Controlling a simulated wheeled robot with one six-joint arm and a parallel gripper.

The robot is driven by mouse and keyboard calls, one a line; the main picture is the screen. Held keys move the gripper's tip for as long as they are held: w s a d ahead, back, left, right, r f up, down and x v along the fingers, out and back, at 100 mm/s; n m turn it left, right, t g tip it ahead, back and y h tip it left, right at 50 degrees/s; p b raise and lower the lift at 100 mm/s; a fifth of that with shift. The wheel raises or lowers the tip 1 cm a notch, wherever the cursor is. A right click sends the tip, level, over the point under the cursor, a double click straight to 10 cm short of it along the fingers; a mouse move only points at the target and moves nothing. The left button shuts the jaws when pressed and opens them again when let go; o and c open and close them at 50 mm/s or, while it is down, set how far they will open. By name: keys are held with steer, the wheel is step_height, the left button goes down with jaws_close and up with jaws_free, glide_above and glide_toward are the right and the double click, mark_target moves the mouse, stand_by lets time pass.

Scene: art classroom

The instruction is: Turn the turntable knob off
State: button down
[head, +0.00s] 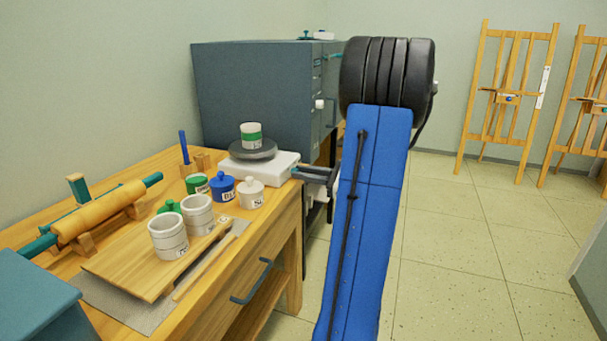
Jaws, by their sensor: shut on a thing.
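The turntable has a white base (283,171) and a dark round plate (254,151), and stands at the table's far right corner. A white jar with a green band (251,135) stands upright on the plate. My gripper (301,174) reaches in from the right, partly behind my blue arm, with its dark fingers at the right side of the base. The fingers are shut on the knob there. The knob itself is hidden by the fingers, so its setting cannot be seen.
The wooden table (255,259) holds several lidded pots, two white jars on a board (124,265), and a rolling pin (100,212). A blue-grey cabinet (250,90) stands behind. Easels (505,100) stand far right. The tiled floor (460,260) right of my arm is clear.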

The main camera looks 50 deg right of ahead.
steer(key=c, duration=1.6)
jaws_free()
steer(key=shift+s, duration=0.15)
steer(key=v, duration=1.7)
steer(key=shift+s+d, duration=0.1)
steer(key=shift+d, duration=0.05)
steer(key=shift+f, duration=0.1)
